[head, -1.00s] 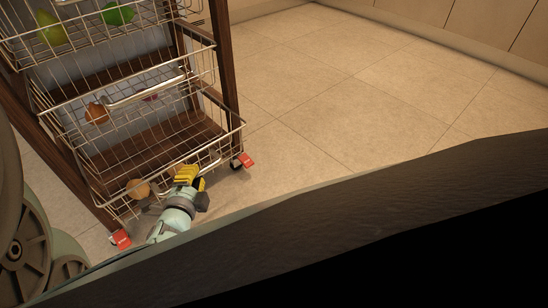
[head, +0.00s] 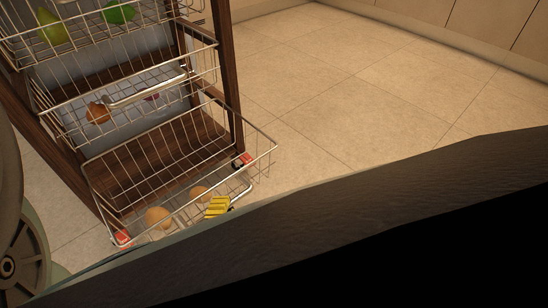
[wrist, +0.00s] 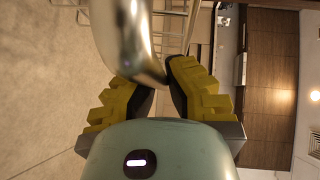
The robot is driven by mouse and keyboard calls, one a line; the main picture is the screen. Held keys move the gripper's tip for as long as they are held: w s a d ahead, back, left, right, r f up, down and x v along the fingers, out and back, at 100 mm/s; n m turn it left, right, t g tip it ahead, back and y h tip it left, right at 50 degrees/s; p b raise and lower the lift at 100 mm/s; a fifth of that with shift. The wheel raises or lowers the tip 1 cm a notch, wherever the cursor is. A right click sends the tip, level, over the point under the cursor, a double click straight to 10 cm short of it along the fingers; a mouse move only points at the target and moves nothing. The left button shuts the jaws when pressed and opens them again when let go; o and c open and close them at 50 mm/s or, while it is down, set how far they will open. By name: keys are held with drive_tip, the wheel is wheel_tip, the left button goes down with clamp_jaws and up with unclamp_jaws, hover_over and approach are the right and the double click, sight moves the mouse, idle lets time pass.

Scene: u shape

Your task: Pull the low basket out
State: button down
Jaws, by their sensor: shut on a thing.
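The low basket (head: 262,134) is a wire basket at the bottom of a dark wooden rack. It stands partly out of the rack, toward me. Two round brown items (head: 158,217) lie near its front. My gripper (head: 218,207) shows only as yellow fingers at the basket's front handle; my own dark body hides the rest of it. In the wrist view, the yellow fingers (wrist: 156,80) are shut on the shiny metal handle (wrist: 130,40).
Middle (head: 150,82) and upper (head: 90,32) wire baskets sit in the rack above, holding some round items. Red-marked casters (head: 243,160) stand at the rack's foot. The tiled floor (head: 330,90) to the right is clear, up to cabinets at the back.

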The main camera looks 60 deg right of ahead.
drive_tip(key=c, duration=1)
unclamp_jaws()
drive_tip(key=shift+s+d, duration=0.1)
drive_tip(key=shift+d, duration=0.05)
drive_tip(key=shift+r, duration=0.15)
wheel_tip(320, 180, up, 8)
drive_tip(key=shift+r, duration=0.9)
